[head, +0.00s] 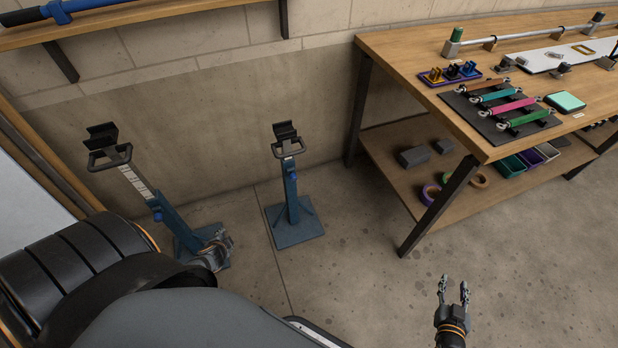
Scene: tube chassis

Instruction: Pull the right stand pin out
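Two blue stands with black cradles on top stand by the wall. The right stand (291,200) is upright on its square base plate (297,235). A small blue knob-like part (292,172) shows near its top; I cannot make out the pin clearly. The left stand (165,212) looks tilted in this view and has a blue knob (157,215) on its post. My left gripper (219,240) appears over the left stand's base, apart from the right stand; its fingers are too small to read. My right gripper (454,291) is open and empty over bare floor.
A wooden workbench (400,50) with a lower shelf (395,165) stands at the right, holding coloured dampers on a dark mat (475,122). A wall shelf (130,14) crosses the top left. The floor between the right stand and the bench is clear.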

